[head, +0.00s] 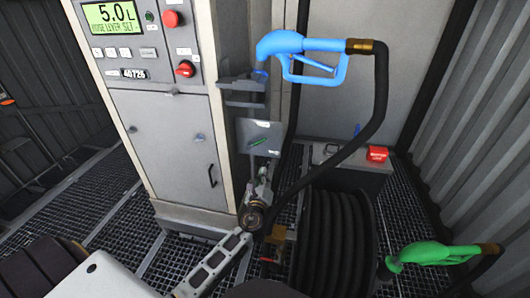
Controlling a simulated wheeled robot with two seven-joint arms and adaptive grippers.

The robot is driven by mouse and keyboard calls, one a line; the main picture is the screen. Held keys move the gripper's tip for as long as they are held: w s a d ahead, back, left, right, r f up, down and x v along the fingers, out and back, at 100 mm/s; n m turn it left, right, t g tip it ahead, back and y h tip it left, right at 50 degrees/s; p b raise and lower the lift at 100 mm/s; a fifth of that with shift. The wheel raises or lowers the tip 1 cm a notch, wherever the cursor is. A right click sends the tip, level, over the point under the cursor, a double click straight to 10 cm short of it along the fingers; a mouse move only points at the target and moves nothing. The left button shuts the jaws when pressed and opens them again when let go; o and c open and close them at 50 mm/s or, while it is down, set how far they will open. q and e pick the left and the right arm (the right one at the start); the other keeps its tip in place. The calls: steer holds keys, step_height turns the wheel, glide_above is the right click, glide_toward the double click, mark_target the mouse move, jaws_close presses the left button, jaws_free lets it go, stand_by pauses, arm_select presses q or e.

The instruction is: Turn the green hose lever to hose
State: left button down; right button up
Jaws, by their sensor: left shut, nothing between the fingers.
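My right gripper does not show.
A black hose reel (335,240) stands right of the valve. A green nozzle (425,255) is at lower right. A red block (377,153) sits behind the reel.

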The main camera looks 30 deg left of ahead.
mark_target(256, 143)
arm_select(q)
steer(key=shift+s+d+f, duration=0.1)
steer(key=shift+d, duration=0.1)
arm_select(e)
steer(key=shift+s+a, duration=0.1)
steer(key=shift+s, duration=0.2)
arm_select(q)
steer(key=shift+a, duration=0.1)
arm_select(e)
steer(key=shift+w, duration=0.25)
arm_select(q)
steer(key=w+a+r, duration=0.1)
steer(key=w+a, duration=0.1)
steer(key=w, duration=0.3)
steer(key=w+a+r+p, duration=0.1)
steer(key=w+a+r, duration=0.1)
steer(key=w+a, duration=0.1)
steer(key=shift+w+r, duration=0.3)
steer(key=shift+w, duration=0.6)
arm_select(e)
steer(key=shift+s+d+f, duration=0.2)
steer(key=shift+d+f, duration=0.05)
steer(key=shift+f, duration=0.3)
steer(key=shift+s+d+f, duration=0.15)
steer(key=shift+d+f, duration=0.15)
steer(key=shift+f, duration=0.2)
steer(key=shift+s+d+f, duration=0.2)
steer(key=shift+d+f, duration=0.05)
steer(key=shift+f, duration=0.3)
